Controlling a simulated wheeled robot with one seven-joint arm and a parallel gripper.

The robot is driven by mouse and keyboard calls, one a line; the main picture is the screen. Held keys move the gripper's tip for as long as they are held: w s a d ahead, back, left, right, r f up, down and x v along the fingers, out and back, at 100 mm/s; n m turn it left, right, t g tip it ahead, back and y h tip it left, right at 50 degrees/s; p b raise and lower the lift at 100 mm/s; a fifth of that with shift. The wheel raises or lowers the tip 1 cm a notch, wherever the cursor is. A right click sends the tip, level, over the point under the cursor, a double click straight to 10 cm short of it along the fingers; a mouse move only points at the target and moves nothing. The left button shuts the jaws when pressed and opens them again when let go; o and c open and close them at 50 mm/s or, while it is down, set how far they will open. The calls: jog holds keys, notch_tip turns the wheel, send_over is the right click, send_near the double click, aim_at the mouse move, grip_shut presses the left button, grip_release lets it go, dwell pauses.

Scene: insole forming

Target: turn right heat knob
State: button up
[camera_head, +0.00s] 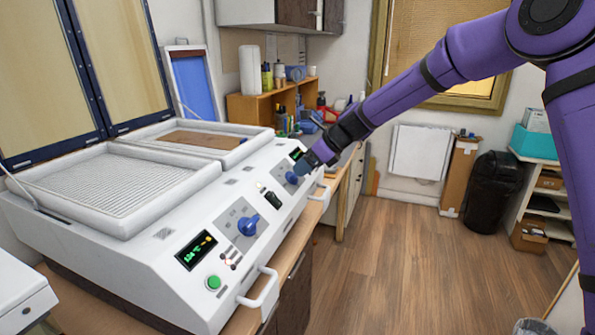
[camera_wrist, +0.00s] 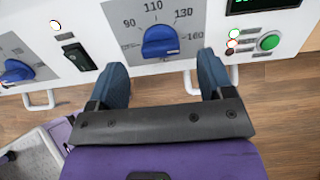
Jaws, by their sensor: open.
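The white forming machine (camera_head: 150,250) has two blue heat knobs on its sloped front panel. The right heat knob (camera_head: 292,178) is the farther one in the head view, close to my gripper (camera_head: 309,163). In the wrist view the right heat knob (camera_wrist: 160,42) sits on a grey dial marked 90, 110, 130 and 160. My gripper (camera_wrist: 163,72) is open there, one blue finger on each side below the knob, with nothing between them. The knob appears just beyond the fingertips; contact is not visible. The left heat knob (camera_head: 248,225) also shows in the wrist view (camera_wrist: 17,71).
A black switch (camera_wrist: 76,57) lies between the knobs. A lit display (camera_head: 196,250) and green button (camera_head: 213,282) are at the near end. White handles (camera_head: 262,288) stick out from the front edge. Wooden floor (camera_head: 385,250) in front is clear.

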aim_at(293, 177)
jog(key=shift+x, duration=1.95)
jog(key=c, duration=0.9)
